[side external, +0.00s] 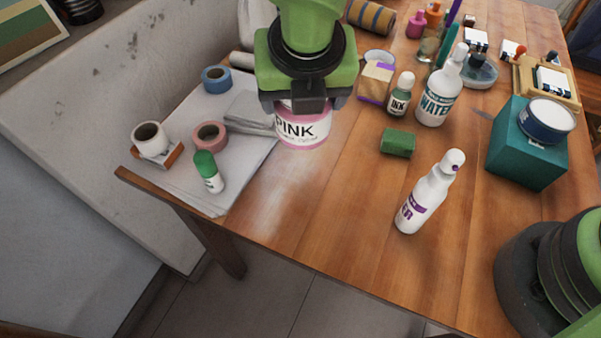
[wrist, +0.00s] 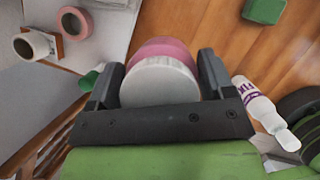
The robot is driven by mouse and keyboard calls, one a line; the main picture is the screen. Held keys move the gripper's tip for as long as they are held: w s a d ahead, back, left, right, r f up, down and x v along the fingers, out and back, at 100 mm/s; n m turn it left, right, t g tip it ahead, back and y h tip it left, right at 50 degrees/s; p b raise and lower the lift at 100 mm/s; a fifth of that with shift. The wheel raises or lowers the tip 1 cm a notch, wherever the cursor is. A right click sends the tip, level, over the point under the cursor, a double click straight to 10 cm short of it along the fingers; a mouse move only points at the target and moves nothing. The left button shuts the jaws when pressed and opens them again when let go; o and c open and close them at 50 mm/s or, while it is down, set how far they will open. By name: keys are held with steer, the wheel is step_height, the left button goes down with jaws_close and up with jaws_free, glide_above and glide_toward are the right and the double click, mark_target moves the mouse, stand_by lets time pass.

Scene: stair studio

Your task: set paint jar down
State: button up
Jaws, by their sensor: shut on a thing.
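The paint jar (side external: 303,131) is pink and white with "PINK" on its label. In the side view it hangs upright under my gripper (side external: 300,103), which is shut on its upper part. In the wrist view the jar's pale lid (wrist: 160,82) sits between the two dark fingers of my gripper (wrist: 158,85), and its pink side shows beyond the lid. The jar is over the wooden table (side external: 330,210). I cannot tell for sure whether its base touches the tabletop.
Left are a paper sheet (side external: 190,188), a pink tape roll (side external: 209,136), a blue tape roll (side external: 216,79) and a green-capped bottle (side external: 208,172). Right are a green block (side external: 397,142), a white spray bottle (side external: 428,195) and a teal box (side external: 522,160). The front middle tabletop is clear.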

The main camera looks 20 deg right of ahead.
mark_target(300, 131)
steer(key=f, duration=0.1)
steer(key=s+f, duration=0.1)
steer(key=f, duration=0.1)
steer(key=a+f, duration=0.1)
steer(key=shift+s+f, duration=0.25)
steer(key=shift+f, duration=2.7)
steer(key=o, duration=1.1)
steer(key=shift+f, duration=0.15)
